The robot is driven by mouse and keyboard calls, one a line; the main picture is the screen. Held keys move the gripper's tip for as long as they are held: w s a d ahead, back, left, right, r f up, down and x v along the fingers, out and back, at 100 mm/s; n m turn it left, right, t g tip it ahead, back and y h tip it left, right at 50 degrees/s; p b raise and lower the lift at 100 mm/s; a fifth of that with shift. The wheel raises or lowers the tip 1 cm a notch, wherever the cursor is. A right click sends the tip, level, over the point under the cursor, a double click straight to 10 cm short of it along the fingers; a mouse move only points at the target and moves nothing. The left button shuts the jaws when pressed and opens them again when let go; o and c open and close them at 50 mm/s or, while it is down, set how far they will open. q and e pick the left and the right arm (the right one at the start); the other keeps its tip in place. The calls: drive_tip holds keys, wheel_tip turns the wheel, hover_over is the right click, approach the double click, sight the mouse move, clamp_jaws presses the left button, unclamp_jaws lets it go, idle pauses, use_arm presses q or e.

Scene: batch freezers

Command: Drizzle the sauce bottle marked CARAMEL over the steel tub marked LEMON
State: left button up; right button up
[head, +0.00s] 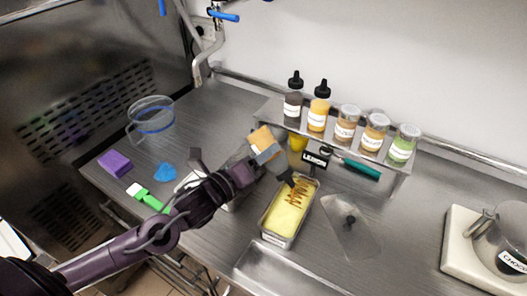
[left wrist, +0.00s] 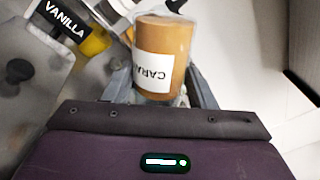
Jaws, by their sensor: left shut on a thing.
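My left gripper (head: 256,166) is shut on the caramel bottle (head: 266,141), a tan bottle with a white label. The bottle is tilted, its dark nozzle end pointing down over the far part of a steel tub (head: 270,229). In the left wrist view the bottle (left wrist: 165,48) shows label letters reading "CARA". The tub holds pale yellow contents with brown zigzag lines of sauce (head: 298,191) on top. My right gripper is not in view.
A shelf (head: 335,147) behind holds two sauce bottles and several lidded jars. A clear lid (head: 350,222) lies right of the tub. A clear jug (head: 152,117), purple sponge (head: 115,163) and green brush (head: 146,197) are at left. A steel pitcher (head: 503,240) stands at right.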

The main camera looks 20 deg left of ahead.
use_arm(q)
drive_tip(key=shift+s+a, duration=0.15)
drive_tip(key=shift+s, duration=1.05)
drive_tip(key=shift+s+a+p, duration=0.15)
drive_tip(key=shift+s+p, duration=0.3)
drive_tip(key=shift+s, duration=0.55)
drive_tip(key=shift+s+a+p, duration=0.1)
drive_tip(key=shift+s+p, duration=0.35)
drive_tip(key=shift+s, duration=0.55)
drive_tip(key=shift+s, duration=0.1)
drive_tip(key=n+p, duration=0.2)
drive_tip(key=n, duration=0.2)
drive_tip(key=shift+p, duration=0.4)
